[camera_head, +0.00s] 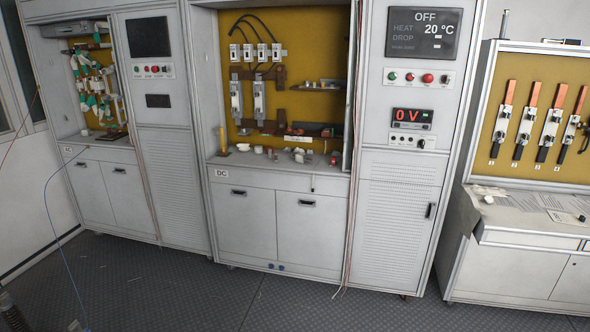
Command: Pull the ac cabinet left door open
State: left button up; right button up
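The AC cabinet (103,155) stands at the far left, with a small label on the left of its counter edge that is hard to read. Its left lower door (88,192) is grey and looks shut, flush with the right lower door (130,203). The left door has a small dark handle (80,164) near its top. A second dark handle (119,170) is on the right door. A thin blue line crosses in front of the left door. Neither of my grippers can be made out in this view.
The DC cabinet (253,179) stands in the middle with its lower doors shut. A bench with a yellow fuse panel (535,125) is at the right. A dark ribbed thing (12,312) is in the bottom left corner. The dark floor (165,285) before the cabinets is mostly clear.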

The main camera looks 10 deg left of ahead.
aim_at(88, 183)
jog(key=i+j+u, duration=0.2)
jog(key=i+u, duration=0.15)
jog(key=i, duration=0.25)
jog(key=i+u, duration=0.35)
jog(key=i, duration=0.25)
jog(key=i+u, duration=0.4)
jog(key=i, duration=0.25)
jog(key=i+l+u, duration=0.35)
jog(key=i, duration=0.2)
jog(key=i+j+u, duration=0.2)
jog(key=i, duration=0.4)
jog(key=i+u, duration=0.2)
jog(key=i, duration=0.35)
jog(key=i+u, duration=0.2)
jog(key=i, duration=0.4)
jog(key=i+l+u, duration=0.2)
jog(key=i, duration=0.4)
jog(key=i+l+u, duration=0.2)
jog(key=i, duration=0.4)
jog(key=i+j, duration=0.15)
jog(key=i, duration=0.3)
jog(key=i+j+z, duration=0.1)
jog(key=i, duration=0.35)
jog(key=i+j, duration=0.25)
jog(key=i, duration=0.2)
jog(key=l+z, duration=0.05)
